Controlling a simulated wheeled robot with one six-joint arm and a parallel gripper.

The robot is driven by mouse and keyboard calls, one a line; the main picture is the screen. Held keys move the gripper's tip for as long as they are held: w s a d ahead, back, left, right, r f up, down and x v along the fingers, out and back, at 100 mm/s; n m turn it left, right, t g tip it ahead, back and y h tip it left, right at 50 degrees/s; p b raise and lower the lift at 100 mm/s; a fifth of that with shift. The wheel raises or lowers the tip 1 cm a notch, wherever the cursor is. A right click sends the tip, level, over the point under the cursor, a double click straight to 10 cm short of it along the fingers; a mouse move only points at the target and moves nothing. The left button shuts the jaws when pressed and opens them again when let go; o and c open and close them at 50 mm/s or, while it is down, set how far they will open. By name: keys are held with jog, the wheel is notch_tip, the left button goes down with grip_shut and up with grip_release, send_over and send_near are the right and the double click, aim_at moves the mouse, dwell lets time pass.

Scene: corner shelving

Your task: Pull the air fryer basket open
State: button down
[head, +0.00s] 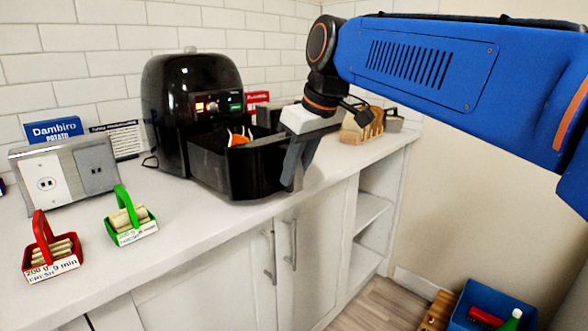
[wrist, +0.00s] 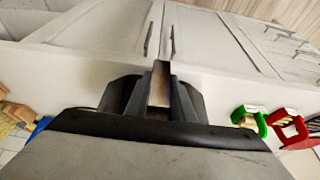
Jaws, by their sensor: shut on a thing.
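The black air fryer (head: 185,100) stands on the white counter against the tiled wall, with lit controls on its front. Its black basket (head: 235,175) is drawn well out of the body toward the counter's front edge. An orange and white thing shows inside the basket. My gripper (head: 292,168) is at the basket's front right, its grey fingers pointing down at the handle side. In the wrist view my gripper (wrist: 160,85) has its fingers close together over the front of the counter. The handle itself is mostly hidden by the fingers.
A red carrier (head: 50,250) and a green carrier (head: 130,220) with rolls stand left on the counter (head: 185,225). An outlet box (head: 65,170) is behind them. A wooden rack (head: 362,125) stands to the right. A blue crate (head: 490,305) is on the floor.

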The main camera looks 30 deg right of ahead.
jog(key=c, duration=1.5)
grip_release()
jog(key=v, duration=1.7)
jog(key=shift+s+r, duration=0.15)
jog(key=shift+r, duration=0.05)
jog(key=s+f+m, duration=0.1)
jog(key=s+f, duration=0.1)
jog(key=f, duration=1.1)
jog(key=s+a+f+m+h, duration=0.1)
jog(key=s+f, duration=0.1)
jog(key=f, duration=1.1)
jog(key=s+f+m, duration=0.1)
jog(key=s+f, duration=0.1)
jog(key=f, duration=1.2)
jog(key=shift+a+m+t, duration=0.3)
jog(key=shift+a, duration=0.1)
